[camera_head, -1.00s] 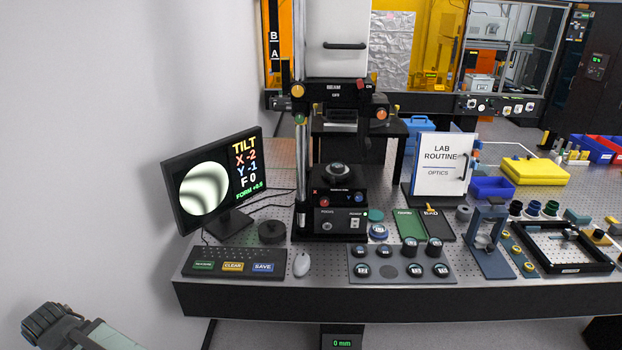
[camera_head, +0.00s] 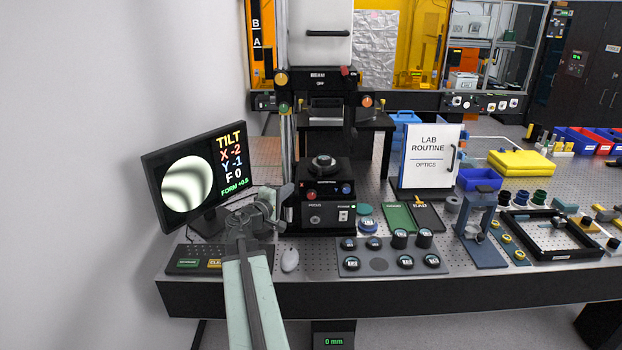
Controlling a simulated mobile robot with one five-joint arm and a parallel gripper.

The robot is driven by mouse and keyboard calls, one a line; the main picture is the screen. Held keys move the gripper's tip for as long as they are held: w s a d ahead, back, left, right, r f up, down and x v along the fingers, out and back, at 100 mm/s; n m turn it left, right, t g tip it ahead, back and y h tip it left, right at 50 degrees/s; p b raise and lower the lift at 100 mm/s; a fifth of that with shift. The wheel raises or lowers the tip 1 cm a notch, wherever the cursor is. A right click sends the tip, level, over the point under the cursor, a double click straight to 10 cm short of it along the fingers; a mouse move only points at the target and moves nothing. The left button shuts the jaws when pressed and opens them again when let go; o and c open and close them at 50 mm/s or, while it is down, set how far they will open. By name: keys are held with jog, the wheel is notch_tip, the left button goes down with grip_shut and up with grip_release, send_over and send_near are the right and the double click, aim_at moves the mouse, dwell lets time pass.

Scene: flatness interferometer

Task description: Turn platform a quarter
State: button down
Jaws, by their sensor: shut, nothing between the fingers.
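The interferometer's round dark platform (camera_head: 323,171), with a small disc on it, sits on top of the black stage block (camera_head: 325,190) with red and blue knobs. The block stands on a base marked FOCUS (camera_head: 318,217). My arm reaches in from the bottom, and my gripper (camera_head: 284,193) is just left of the stage, lower than the platform. It is shut and holds nothing. Whether its tips touch the stage's left side cannot be told. The monitor (camera_head: 200,175) behind it reads TILT X -2, Y -1, F 0, beside a striped disc picture.
The interferometer's column rises behind the platform.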

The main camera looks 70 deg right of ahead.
jog(key=s+d+r, duration=0.1)
jog(key=s+d, duration=0.1)
send_near(318, 166)
jog(key=shift+n+h, duration=0.3)
jog(key=d, duration=0.4)
jog(key=shift+s+d+f, duration=0.15)
jog(key=shift+d+f, duration=0.15)
jog(key=shift+f, duration=0.05)
jog(key=shift+s, duration=0.15)
